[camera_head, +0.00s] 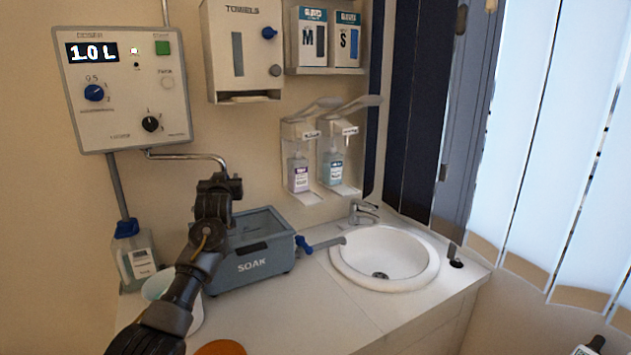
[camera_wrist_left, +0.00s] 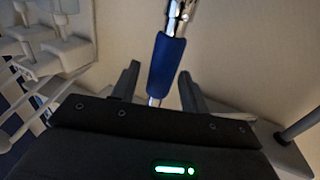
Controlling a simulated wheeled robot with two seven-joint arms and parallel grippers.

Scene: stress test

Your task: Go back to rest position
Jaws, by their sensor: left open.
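My left gripper (camera_head: 217,190) is in front of the grey SOAK basin (camera_head: 250,263), near the end of the chrome spout (camera_head: 190,156) of the dosing unit (camera_head: 125,90). In the left wrist view my left gripper (camera_wrist_left: 160,78) is open, with its fingers apart on either side of a blue sleeve (camera_wrist_left: 167,62) on a chrome rod. I cannot tell whether a finger touches it. The gripper hides this sleeve in the head view. My right gripper is not in view.
An orange round thing (camera_head: 220,348) is at the bottom edge. A white sink (camera_head: 384,258) is set in the counter at right. Two soap dispensers (camera_head: 300,165) and a towel box (camera_head: 242,50) hang on the wall.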

